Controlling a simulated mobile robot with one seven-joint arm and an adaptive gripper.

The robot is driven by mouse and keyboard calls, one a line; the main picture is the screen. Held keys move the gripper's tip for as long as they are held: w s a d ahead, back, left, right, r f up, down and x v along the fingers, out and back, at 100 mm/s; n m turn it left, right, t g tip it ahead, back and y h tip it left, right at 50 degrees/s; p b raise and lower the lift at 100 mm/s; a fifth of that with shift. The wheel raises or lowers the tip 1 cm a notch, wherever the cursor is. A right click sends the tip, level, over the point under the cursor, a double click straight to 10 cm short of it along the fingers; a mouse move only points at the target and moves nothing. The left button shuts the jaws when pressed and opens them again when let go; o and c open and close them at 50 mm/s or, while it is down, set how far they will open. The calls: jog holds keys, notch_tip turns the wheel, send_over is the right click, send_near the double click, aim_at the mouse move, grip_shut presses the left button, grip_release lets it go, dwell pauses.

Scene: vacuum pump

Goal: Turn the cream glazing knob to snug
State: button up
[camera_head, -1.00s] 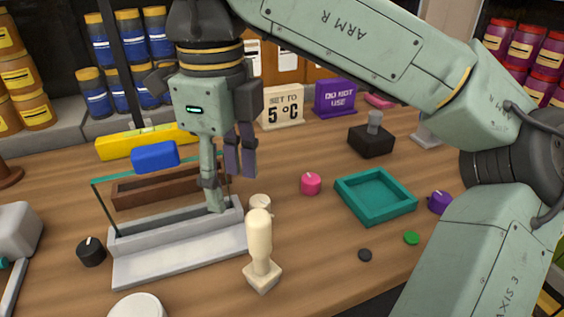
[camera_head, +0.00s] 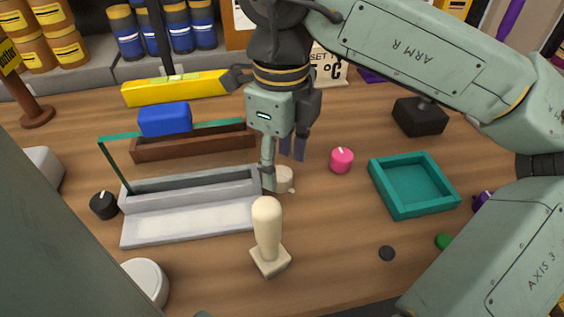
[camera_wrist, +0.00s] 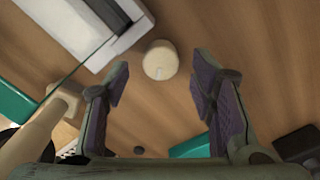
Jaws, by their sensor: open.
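The cream glazing knob (camera_head: 285,180) stands on the table at the right end of the grey glazing frame (camera_head: 190,188), partly hidden by my gripper. In the wrist view the round cream knob (camera_wrist: 160,60) shows from above, between and just beyond the fingertips, with a small mark on its top. My gripper (camera_head: 284,166) points down over the knob. In the wrist view it (camera_wrist: 160,78) is open and empty, one finger on each side of the knob with a gap to both. A glass pane with a green edge stands at the frame.
A cream-handled stamp-like tool (camera_head: 267,232) stands close in front of the knob. A pink knob (camera_head: 341,160) and teal tray (camera_head: 375,187) lie to the right, a black knob (camera_head: 104,205) to the left. A blue block (camera_head: 165,120) is behind the frame. The wood between knob and tray is mostly clear.

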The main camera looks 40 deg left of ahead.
jog(key=shift+f, duration=1)
jog(key=c, duration=1.1)
jog(key=shift+f+m+b, duration=0.1)
jog(key=shift+m+b, duration=0.55)
jog(key=shift+m, duration=0.05)
jog(key=shift+c, duration=0.2)
jog(key=o, duration=1.1)
jog(key=shift+o, duration=0.2)
jog(key=shift+r, duration=0.25)
